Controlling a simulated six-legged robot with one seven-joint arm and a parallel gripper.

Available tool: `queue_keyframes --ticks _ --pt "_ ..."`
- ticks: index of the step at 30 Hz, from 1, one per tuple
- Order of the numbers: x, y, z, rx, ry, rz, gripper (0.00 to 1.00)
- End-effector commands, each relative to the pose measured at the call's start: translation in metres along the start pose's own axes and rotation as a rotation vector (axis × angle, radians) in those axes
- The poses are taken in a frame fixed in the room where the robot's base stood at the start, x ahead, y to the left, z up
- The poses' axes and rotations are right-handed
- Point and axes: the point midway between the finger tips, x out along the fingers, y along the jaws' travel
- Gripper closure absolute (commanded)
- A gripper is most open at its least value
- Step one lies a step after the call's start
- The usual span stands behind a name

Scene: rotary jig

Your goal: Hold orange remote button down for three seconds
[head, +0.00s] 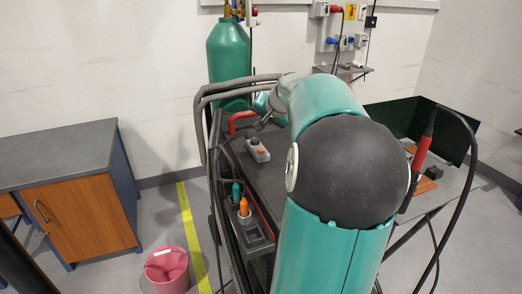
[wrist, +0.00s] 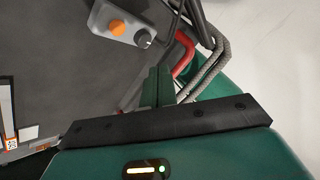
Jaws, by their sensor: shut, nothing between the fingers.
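The remote is a small grey box (head: 257,150) with an orange button (head: 261,152), lying on the dark top of the cart. In the wrist view the grey remote (wrist: 101,17) is at the top, with its round orange button (wrist: 117,27) and a dark knob (wrist: 145,39) beside it. My gripper (wrist: 158,70) is shut and empty, its fingers pointing toward the cart top. The fingertips appear apart from the remote, to the lower right of the button in the wrist view. In the head view my arm hides most of the gripper.
A red handle (head: 241,121) and grey hoses (head: 232,84) are close to the gripper at the cart's back edge. A green gas cylinder (head: 228,55) stands behind. A side tray (head: 252,232) holds orange and green tools. A pink bucket (head: 167,269) is on the floor.

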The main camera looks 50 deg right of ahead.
Motion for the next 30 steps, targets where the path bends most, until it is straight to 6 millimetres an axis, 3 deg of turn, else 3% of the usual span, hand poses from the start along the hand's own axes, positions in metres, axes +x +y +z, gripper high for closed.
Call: queue_keyframes --ticks 15,30 --pt "0.044 0.032 0.033 0.0 -0.003 -0.001 1.0" --pt "0.049 0.035 0.036 0.0 0.0 0.0 1.0"
